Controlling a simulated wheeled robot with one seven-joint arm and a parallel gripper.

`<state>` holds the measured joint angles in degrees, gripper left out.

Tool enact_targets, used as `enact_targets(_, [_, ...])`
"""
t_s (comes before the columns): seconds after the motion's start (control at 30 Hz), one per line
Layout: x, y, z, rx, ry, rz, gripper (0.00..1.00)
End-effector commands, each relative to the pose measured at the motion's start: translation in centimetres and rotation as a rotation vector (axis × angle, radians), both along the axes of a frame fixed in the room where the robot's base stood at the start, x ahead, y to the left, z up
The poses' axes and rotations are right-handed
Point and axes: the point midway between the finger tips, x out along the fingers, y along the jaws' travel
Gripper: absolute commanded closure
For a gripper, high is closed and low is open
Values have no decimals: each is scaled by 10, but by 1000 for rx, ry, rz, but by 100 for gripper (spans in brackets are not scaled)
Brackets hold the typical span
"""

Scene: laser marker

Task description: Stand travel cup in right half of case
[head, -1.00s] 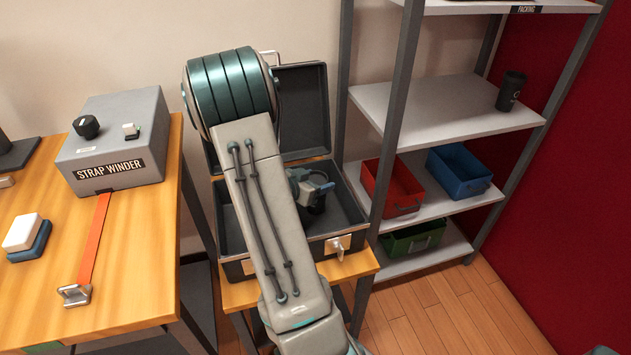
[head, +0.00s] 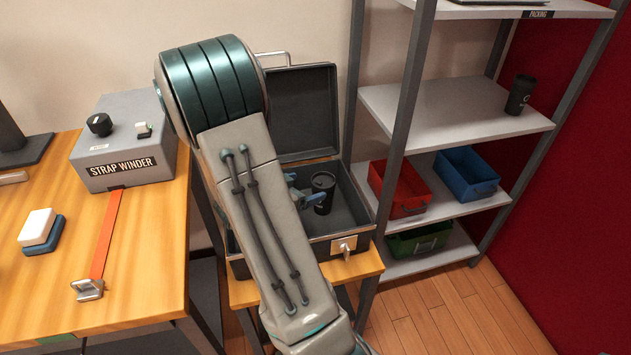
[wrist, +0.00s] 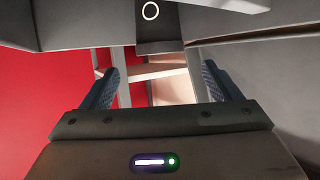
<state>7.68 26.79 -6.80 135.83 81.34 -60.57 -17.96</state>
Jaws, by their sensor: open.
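The black travel cup (head: 323,190) stands upright in the right half of the open case (head: 300,112). My gripper (head: 306,198) is open and just left of the cup in the head view, with part of it hidden behind my arm. In the wrist view the dark cup (wrist: 158,38), with a white ring mark, shows at the top, beyond the open fingertips of my gripper (wrist: 160,75). Nothing is between the fingers. My arm covers the left part of the case.
The case rests on a small wooden stand (head: 358,265). A shelf rack (head: 460,112) at right holds another dark cup (head: 519,95) and red (head: 400,188), blue (head: 467,172) and green (head: 418,240) bins. The strap winder (head: 125,150) is on the left table.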

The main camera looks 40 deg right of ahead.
Motion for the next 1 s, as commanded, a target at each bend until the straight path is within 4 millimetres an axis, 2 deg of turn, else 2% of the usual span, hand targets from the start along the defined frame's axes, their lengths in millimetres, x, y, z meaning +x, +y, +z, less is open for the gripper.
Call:
enact_targets(0.1, [-1, 17, 8, -1, -1, 2, 16])
enact_targets(0.27, [-2, 28, 12, 0, 0, 0, 16])
enact_targets(1.0, [-2, 30, 12, 0, 0, -1, 16])
